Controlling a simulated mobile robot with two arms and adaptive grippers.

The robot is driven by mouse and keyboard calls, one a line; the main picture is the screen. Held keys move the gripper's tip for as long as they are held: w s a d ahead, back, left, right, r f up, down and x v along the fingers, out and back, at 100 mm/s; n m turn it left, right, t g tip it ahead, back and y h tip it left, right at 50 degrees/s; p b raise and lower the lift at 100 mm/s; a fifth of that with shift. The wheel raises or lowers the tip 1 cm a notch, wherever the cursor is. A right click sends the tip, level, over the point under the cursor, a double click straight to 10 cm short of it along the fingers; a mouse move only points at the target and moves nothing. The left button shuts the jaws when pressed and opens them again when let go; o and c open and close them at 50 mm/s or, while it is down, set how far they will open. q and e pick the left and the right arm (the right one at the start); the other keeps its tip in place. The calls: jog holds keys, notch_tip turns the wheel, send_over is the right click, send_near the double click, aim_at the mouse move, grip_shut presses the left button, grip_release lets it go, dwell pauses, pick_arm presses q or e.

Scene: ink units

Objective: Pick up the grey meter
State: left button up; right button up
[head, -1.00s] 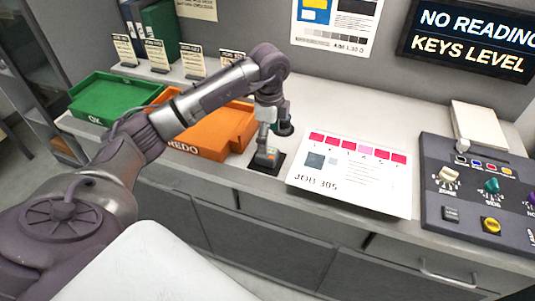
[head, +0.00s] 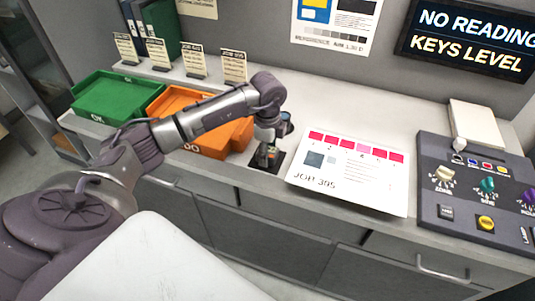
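The grey meter (head: 271,150) stands on a small black pad (head: 279,162) near the front edge of the counter. Only a bit of it shows, with small coloured spots. My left gripper (head: 266,156) points down right at the meter and covers most of it. I cannot tell whether its fingers touch the meter or whether they are open or shut. My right gripper is not in view.
An orange tray (head: 238,136) is just left of the gripper, and a green tray (head: 110,97) lies further left. A printed JOB 305 sheet (head: 345,190) lies to the right. A dark control panel (head: 455,225) with knobs is at far right.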

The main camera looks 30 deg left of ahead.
pick_arm(q)
jog(key=c, duration=0.6)
jog(key=shift+r, duration=0.15)
